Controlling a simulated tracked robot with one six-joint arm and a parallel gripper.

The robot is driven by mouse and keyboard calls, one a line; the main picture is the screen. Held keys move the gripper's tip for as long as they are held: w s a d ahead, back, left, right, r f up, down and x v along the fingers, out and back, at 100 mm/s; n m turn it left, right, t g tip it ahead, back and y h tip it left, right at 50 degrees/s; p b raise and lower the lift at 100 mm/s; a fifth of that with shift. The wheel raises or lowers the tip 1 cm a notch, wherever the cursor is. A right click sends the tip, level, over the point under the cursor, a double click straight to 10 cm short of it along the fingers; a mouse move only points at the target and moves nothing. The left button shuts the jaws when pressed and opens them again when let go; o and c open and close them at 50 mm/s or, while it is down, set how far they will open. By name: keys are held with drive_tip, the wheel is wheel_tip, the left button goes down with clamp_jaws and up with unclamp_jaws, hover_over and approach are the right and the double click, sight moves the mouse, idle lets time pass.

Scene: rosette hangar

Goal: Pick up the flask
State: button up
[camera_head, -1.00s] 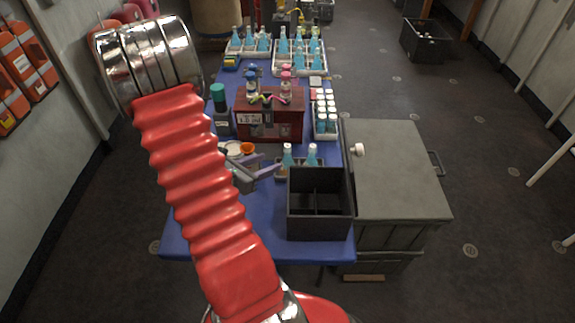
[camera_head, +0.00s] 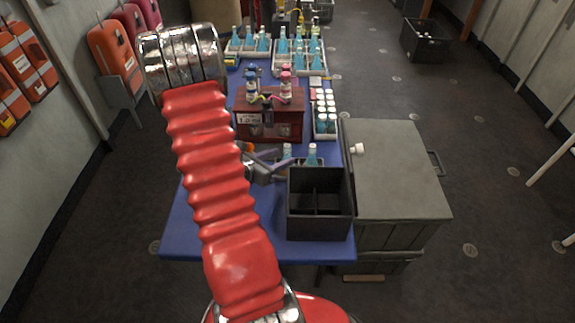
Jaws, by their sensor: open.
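Two small flasks with blue liquid and pale caps stand side by side behind the black divided box. The left flask (camera_head: 287,150) is partly hidden by my gripper, and the right flask (camera_head: 312,154) shows its upper part. My gripper (camera_head: 284,158) is open, at the left flask, with its fingers pointing right. I cannot tell whether the flask is between the fingers or behind them. More blue flasks (camera_head: 283,46) stand in white trays at the far end of the table.
The black divided box (camera_head: 320,231) is empty and stands close in front of the flasks. A grey chest (camera_head: 395,165) stands right.

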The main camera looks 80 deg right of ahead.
sight(284, 156)
drive_tip(key=x, duration=0.4)
drive_tip(key=shift+d+f, duration=0.1)
drive_tip(key=shift+d, duration=0.1)
idle(0.3)
clamp_jaws()
idle(0.4)
